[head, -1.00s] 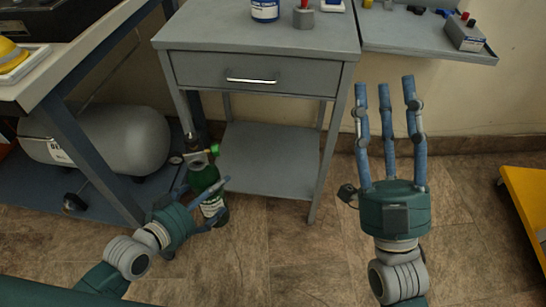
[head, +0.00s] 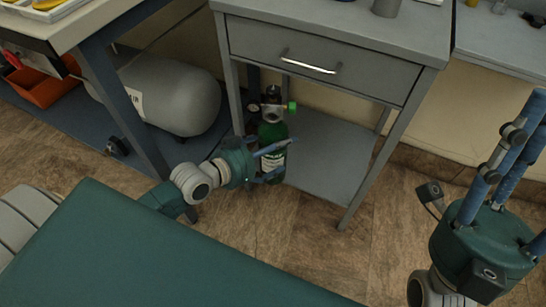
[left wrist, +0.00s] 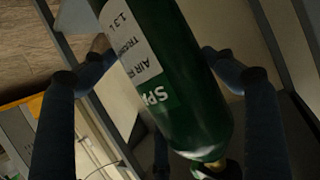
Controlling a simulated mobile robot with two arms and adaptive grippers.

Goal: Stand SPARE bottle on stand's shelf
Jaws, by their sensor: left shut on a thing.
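The green SPARE bottle (head: 272,136) has a white label and a valve with a green knob. It stands nearly upright at the left front of the grey stand's lower shelf (head: 330,160). My left gripper (head: 274,160) is shut around its body from the left. I cannot tell whether the bottle's base touches the shelf. In the left wrist view the bottle (left wrist: 190,75) fills the middle between the blue fingers, with part of its label readable. My right gripper (head: 520,150) is open and empty at the right edge, its blue fingers pointing up and partly cut off.
The stand has a drawer (head: 310,62) above the shelf and thin legs; the front right leg (head: 385,155) borders the opening. A grey tank (head: 175,95) lies under the left table. The shelf's middle and right are bare.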

